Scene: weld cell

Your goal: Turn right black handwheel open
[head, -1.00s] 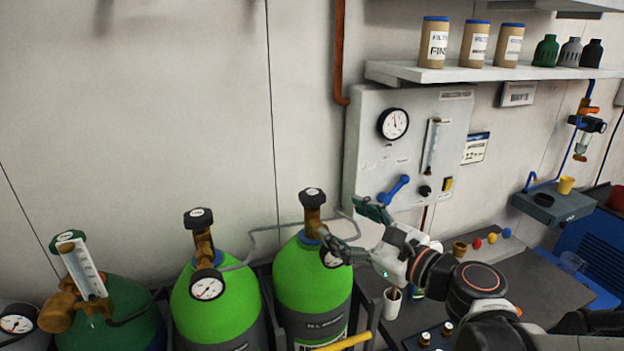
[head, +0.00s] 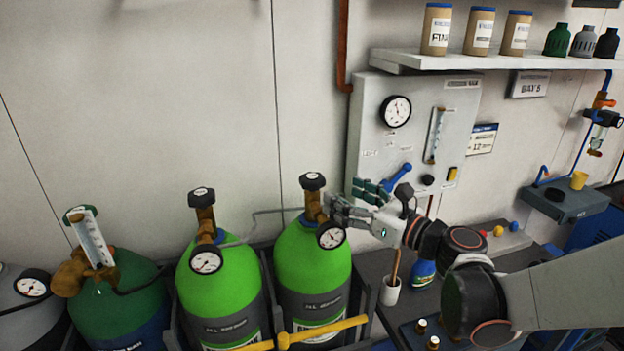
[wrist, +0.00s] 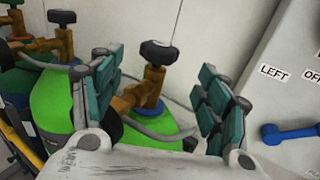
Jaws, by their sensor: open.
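The right black handwheel (head: 312,181) sits on top of the brass valve of the right bright green cylinder (head: 312,262). My gripper (head: 346,203) is just right of that valve, its fingers pointing left. In the wrist view, the handwheel (wrist: 159,52) and its brass stem show between and beyond the two teal-padded fingers (wrist: 158,88). The fingers are spread apart with nothing between the pads. I cannot tell the exact gap to the handwheel, but no contact shows. The left black handwheel (head: 201,197) is on the neighbouring bright green cylinder.
A pressure gauge (head: 331,235) hangs on the valve just below my gripper. A wall panel (head: 437,115) with a blue lever (head: 397,179) stands behind. A yellow bar (head: 330,327) crosses the cylinder's front. A white cup (head: 389,292) stands on the bench at right.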

